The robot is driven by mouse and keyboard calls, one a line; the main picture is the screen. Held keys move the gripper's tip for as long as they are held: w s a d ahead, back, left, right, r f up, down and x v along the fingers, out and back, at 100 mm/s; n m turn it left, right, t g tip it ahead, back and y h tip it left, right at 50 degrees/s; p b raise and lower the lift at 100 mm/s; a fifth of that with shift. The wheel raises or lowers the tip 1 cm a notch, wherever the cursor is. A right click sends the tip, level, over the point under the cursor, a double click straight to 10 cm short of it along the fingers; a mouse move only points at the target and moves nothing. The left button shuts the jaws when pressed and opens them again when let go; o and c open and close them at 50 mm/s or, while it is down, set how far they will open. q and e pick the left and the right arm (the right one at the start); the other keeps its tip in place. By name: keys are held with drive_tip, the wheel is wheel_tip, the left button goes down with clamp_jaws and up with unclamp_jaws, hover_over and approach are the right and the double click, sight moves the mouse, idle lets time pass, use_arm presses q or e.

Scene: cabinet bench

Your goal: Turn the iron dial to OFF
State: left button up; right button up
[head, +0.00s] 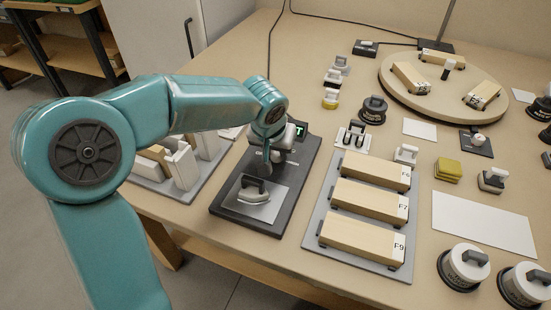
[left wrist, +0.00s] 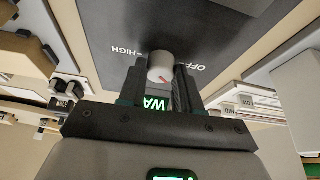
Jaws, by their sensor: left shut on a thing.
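The iron station is a dark grey base (head: 225,218) left of centre on the bench. A small iron (head: 252,190) with a dark handle rests on its light plate. My left gripper (head: 268,157) is down at the far part of the base, shut on the dial. In the left wrist view the dial (left wrist: 161,68) is a pale round knob with a red mark, between the fingers. The OFF label (left wrist: 203,69) and HIGH label (left wrist: 129,50) are printed near it. A display (left wrist: 157,104) shows green letters starting "WA", partly covered. The head view hides the dial behind my gripper.
A rack with long wooden blocks (head: 362,200) stands close right of the station. A grey tray with upright white pieces (head: 182,165) is close on the left. A round turntable (head: 395,80) is at the back right. A white sheet (head: 484,222) lies at the right.

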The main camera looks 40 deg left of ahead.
use_arm(q)
drive_tip(key=n+b, duration=0.1)
drive_tip(key=n, duration=0.1)
drive_tip(key=n+y+b, duration=0.1)
drive_tip(key=shift+d+f+n+g, duration=0.1)
drive_tip(key=shift+d+n+g, duration=0.05)
drive_tip(key=shift+n+g, duration=0.2)
drive_tip(key=shift+w+n+g+y+b, duration=0.1)
drive_tip(key=shift+n+g+y+b, duration=0.15)
drive_tip(key=shift+n+y+b, duration=0.7)
drive_tip(key=shift+n+g+h, duration=0.25)
drive_tip(key=shift+n+g, duration=0.05)
drive_tip(key=shift+n, duration=0.9)
drive_tip(key=o, duration=1)
drive_tip(key=shift+o, duration=0.2)
